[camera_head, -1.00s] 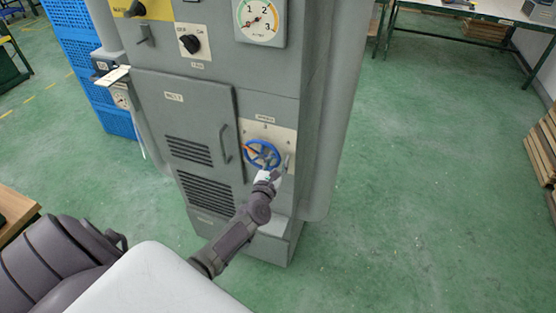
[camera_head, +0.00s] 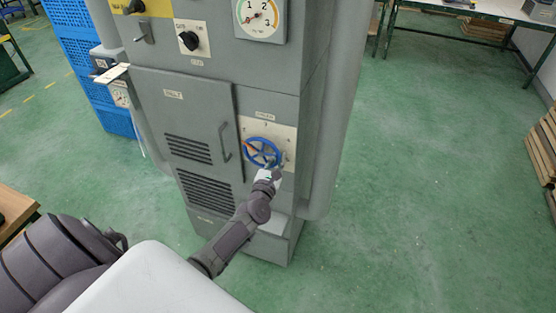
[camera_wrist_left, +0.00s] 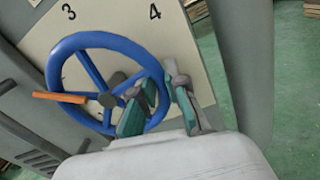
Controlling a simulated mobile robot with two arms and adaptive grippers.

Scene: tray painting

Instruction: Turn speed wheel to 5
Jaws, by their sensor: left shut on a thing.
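The blue speed wheel (camera_head: 261,151) is mounted on a pale plate (camera_head: 284,134) on the front of the grey machine. In the left wrist view the wheel (camera_wrist_left: 72,50) has an orange pointer (camera_wrist_left: 60,98) reaching out to the left. The plate (camera_wrist_left: 110,18) there carries the numbers 3 and 4 above the wheel; other numbers are hidden or out of view. My left gripper (camera_head: 271,170) is at the wheel's lower right. In the wrist view my left gripper (camera_wrist_left: 160,100) is shut on the right side of the wheel's rim. My right gripper is not in view.
The grey cabinet door (camera_head: 185,120) with its handle (camera_head: 225,142) is left of the wheel. A gauge (camera_head: 259,16) and a black knob (camera_head: 188,41) sit above. Blue crates (camera_head: 75,60) stand at left.

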